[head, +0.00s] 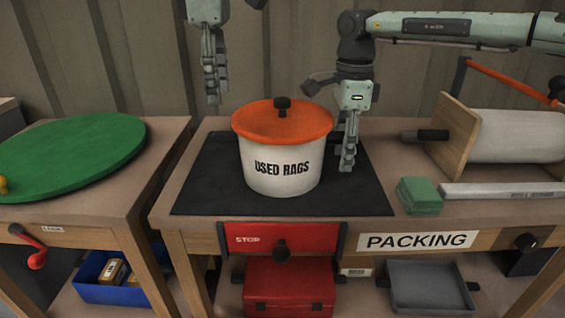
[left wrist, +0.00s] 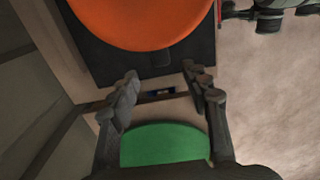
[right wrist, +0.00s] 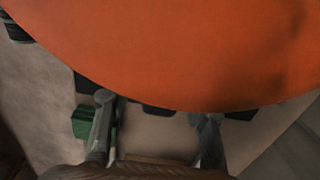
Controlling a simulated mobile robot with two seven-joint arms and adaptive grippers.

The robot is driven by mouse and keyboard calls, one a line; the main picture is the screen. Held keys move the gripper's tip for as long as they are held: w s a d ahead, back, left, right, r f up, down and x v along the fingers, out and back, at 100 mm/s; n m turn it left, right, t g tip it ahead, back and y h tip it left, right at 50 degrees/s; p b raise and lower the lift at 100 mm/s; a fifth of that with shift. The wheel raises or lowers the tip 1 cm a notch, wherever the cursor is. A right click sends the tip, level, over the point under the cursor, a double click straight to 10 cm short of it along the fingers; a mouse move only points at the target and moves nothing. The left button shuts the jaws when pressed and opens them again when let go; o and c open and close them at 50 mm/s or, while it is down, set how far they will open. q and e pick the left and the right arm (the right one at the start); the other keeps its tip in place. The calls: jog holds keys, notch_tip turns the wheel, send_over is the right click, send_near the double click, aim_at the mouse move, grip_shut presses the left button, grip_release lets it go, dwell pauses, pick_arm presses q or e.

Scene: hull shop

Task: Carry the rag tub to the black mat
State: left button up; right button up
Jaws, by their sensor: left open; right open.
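The rag tub (head: 281,165) is a white tub marked USED RAGS with an orange lid and a dark knob. It stands upright on the black mat (head: 205,190) on the packing bench. My left gripper (head: 215,98) is open and empty, above and to the left of the tub, apart from it. My right gripper (head: 347,165) is open and hangs close beside the tub's right side; I cannot tell if it touches. The orange lid (left wrist: 150,20) shows at the top of the left wrist view. The lid (right wrist: 180,60) fills much of the right wrist view.
A green round mat (head: 75,155) lies on the left bench. Right of the mat are a green block (head: 419,195), a pale bar (head: 500,191) and a roll holder (head: 510,137). Below are a red box (head: 290,290), a grey tray (head: 430,287) and a blue bin (head: 115,285).

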jog(key=shift+r, duration=0.5)
pick_arm(q)
jog(key=shift+r, duration=0.75)
pick_arm(e)
notch_tip(320, 180, up, 11)
jog(key=shift+r, duration=0.1)
